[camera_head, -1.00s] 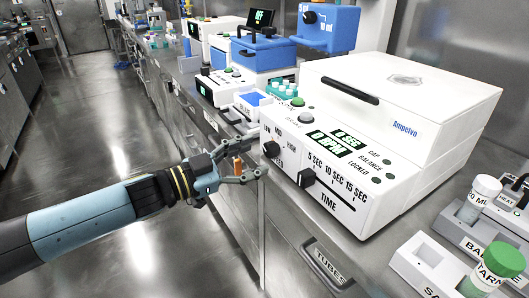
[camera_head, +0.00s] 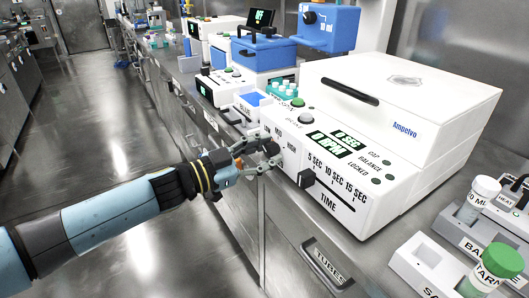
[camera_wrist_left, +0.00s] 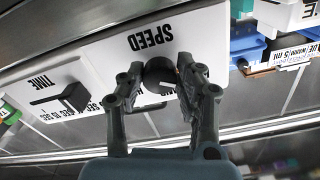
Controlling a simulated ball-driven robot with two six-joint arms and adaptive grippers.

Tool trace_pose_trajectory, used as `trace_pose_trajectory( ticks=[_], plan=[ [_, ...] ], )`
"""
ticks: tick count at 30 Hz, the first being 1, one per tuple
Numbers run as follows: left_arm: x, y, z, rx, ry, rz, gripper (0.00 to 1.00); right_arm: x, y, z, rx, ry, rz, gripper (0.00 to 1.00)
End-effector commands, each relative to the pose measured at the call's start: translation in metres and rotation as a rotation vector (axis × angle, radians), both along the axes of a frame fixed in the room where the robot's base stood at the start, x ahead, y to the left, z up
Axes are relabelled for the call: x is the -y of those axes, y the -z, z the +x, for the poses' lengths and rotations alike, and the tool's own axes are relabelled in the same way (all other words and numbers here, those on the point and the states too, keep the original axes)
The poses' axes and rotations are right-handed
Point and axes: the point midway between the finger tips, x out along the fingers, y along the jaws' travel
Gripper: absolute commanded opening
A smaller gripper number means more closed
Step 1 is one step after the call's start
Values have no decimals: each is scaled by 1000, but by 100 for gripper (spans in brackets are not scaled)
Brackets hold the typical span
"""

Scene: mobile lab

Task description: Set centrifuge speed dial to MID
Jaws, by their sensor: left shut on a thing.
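The white centrifuge (camera_head: 405,110) stands on the bench with its lid shut. Its black speed dial (camera_head: 271,149) is at the left end of the front panel and is partly covered by my fingers in the head view. My left gripper (camera_head: 266,157) is shut on this dial. In the left wrist view, the fingers of my left gripper (camera_wrist_left: 162,85) lie on both sides of the dial (camera_wrist_left: 160,74), under the upside-down word SPEED. A pale mark shows on the dial's face; which label it points to, I cannot tell. My right gripper is not in view.
The black time slider (camera_head: 307,178) sits right of the dial, and a green-lit display (camera_head: 333,144) is above it. A drawer handle (camera_head: 327,262) marked TUBES is below. Tube racks (camera_head: 430,265) stand at the right. Blue and white devices (camera_head: 265,55) stand behind.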

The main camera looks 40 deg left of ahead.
Motion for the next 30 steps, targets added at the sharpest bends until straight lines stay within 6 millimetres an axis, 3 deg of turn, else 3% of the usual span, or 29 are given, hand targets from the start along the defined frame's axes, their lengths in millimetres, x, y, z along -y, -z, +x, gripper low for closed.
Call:
trace_pose_trajectory(
  ticks=[14, 30],
  plan=[
    [0, 0, 0, 42, 0, 103, 2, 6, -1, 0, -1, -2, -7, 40],
    [-1, 0, 0, 227, 1, 548, 2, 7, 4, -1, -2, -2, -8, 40]
  ],
)
